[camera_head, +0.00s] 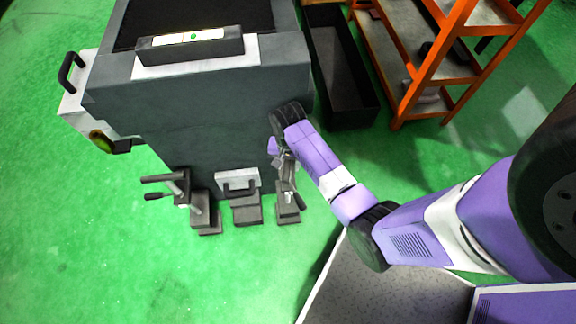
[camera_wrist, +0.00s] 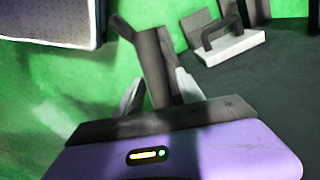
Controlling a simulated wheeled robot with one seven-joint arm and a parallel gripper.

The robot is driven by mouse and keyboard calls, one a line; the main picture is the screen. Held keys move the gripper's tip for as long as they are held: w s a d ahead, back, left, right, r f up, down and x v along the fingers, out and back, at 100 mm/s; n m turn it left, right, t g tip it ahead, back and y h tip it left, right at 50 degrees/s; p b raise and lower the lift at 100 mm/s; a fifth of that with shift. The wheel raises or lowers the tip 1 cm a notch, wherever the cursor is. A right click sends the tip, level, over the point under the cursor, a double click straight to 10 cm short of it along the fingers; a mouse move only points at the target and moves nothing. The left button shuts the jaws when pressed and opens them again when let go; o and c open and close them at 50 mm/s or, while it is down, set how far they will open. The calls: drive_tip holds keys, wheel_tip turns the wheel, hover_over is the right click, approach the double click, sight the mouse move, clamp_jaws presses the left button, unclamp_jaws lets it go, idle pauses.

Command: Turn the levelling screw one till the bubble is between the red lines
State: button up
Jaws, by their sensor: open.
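The spirit level (camera_head: 190,46) lies on top of the grey grinder, with a pale vial and a green bubble (camera_head: 193,36) a little right of the vial's middle. The red lines are too small to make out. One levelling screw (camera_head: 288,205) stands at the machine's right foot, partly hidden by my gripper (camera_head: 287,165). Another screw (camera_head: 180,186) with a bar handle stands at the left foot. In the wrist view my gripper (camera_wrist: 158,92) is open, with its fingers either side of the dark screw handle (camera_wrist: 153,60). Contact cannot be told.
A white block with a dark handle (camera_head: 238,181) sits between the screws, low on the grinder (camera_head: 190,110). A black bin (camera_head: 340,75) and an orange shelf rack (camera_head: 430,65) stand to the right. The green floor is clear at front left.

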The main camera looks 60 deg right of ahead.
drive_tip(key=shift+r+p, duration=0.3)
drive_tip(key=shift+r, duration=2.45)
